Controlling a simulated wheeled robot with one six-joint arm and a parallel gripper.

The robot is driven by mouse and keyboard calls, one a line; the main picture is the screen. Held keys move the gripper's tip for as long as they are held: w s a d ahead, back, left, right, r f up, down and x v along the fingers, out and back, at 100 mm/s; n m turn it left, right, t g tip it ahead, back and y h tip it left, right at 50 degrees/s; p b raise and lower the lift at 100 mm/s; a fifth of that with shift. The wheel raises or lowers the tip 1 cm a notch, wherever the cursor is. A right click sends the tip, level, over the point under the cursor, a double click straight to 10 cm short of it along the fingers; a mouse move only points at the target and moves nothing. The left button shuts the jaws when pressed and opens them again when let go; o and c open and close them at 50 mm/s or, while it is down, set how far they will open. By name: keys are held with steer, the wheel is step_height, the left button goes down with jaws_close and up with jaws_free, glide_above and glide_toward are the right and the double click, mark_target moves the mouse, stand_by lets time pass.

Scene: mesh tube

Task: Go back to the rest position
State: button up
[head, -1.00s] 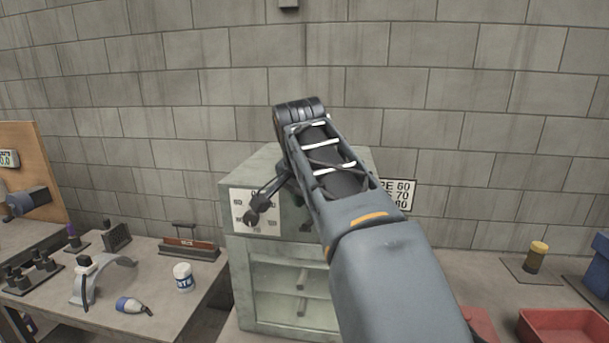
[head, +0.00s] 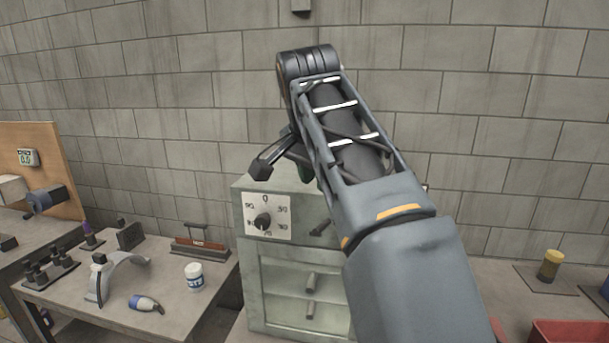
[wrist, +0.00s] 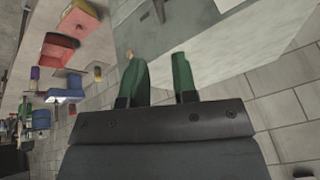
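My gripper shows in the wrist view (wrist: 163,78) with its two green fingers apart and nothing between them. In the head view my arm rises in front of the grey-green cabinet (head: 246,290) and hides its right side. The gripper is mostly hidden behind the arm there; only a bit of green shows near the cabinet's top. The cabinet has a white dial plate with a black knob (head: 263,221) on its front. In the wrist view the cabinet's pale surface (wrist: 230,40) lies beyond the fingers, apart from them as far as I can tell.
A yellow-capped cylinder (head: 549,265) and a red bin (head: 570,332) stand at the right. The space above the cabinet is open before the block wall.

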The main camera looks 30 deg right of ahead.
steer(key=w+a+f+n+t+y, duration=0.15)
steer(key=w+f+n, duration=0.25)
steer(key=f+n, duration=0.55)
steer(key=s+a+f+n+y, duration=0.1)
steer(key=s+a+f, duration=0.3)
steer(key=f, duration=0.6)
steer(key=s+a+f+n+y, duration=0.1)
steer(key=s+a+f+n, duration=0.2)
steer(key=f, duration=0.7)
steer(key=shift+s+a+f+g, duration=0.4)
steer(key=shift+s+a, duration=0.65)
steer(key=shift+a, duration=0.65)
steer(key=shift+n, duration=0.25)
